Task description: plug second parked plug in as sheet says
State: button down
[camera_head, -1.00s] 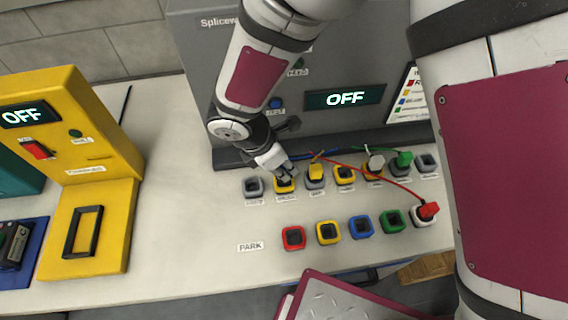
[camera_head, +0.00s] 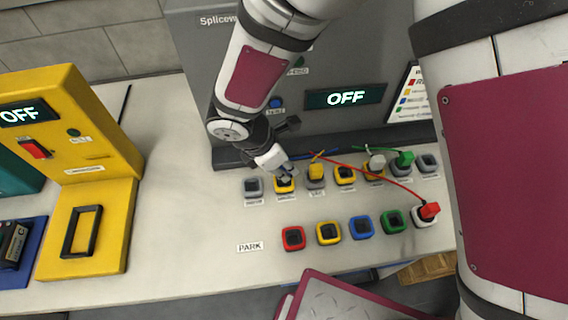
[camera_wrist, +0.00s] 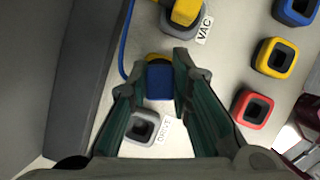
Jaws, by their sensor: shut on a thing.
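My gripper (camera_wrist: 160,78) is shut on a blue plug (camera_wrist: 159,82) with a blue cable. The plug is at the yellow-rimmed second socket (camera_head: 284,185) of the upper row; how deep it sits is hidden. The gripper also shows in the head view (camera_head: 281,175). A red plug (camera_head: 429,210) on a red cable sits at the right end of the PARK row. A yellow plug (camera_head: 316,171) is at the VAC socket, and white (camera_head: 376,161) and green (camera_head: 404,158) plugs are farther right. The sheet (camera_head: 410,100) is partly hidden by my arm.
Red (camera_head: 293,238), yellow (camera_head: 328,232), blue (camera_head: 361,227) and green (camera_head: 393,222) park sockets are empty. A grey socket (camera_wrist: 142,127) is beside my gripper. The grey cabinet (camera_head: 190,60) stands behind, its display (camera_head: 345,97) reading OFF. A yellow machine (camera_head: 85,220) stands left.

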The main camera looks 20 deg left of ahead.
jog(key=shift+f+b, duration=0.85)
jog(key=shift+f, duration=0.35)
jog(key=c, duration=1.4)
grip_release()
jog(key=shift+o, duration=0.2)
jog(key=shift+r, duration=0.1)
jog(key=v, duration=1.1)
jog(key=shift+r, duration=0.4)
jog(key=shift+a, duration=0.1)
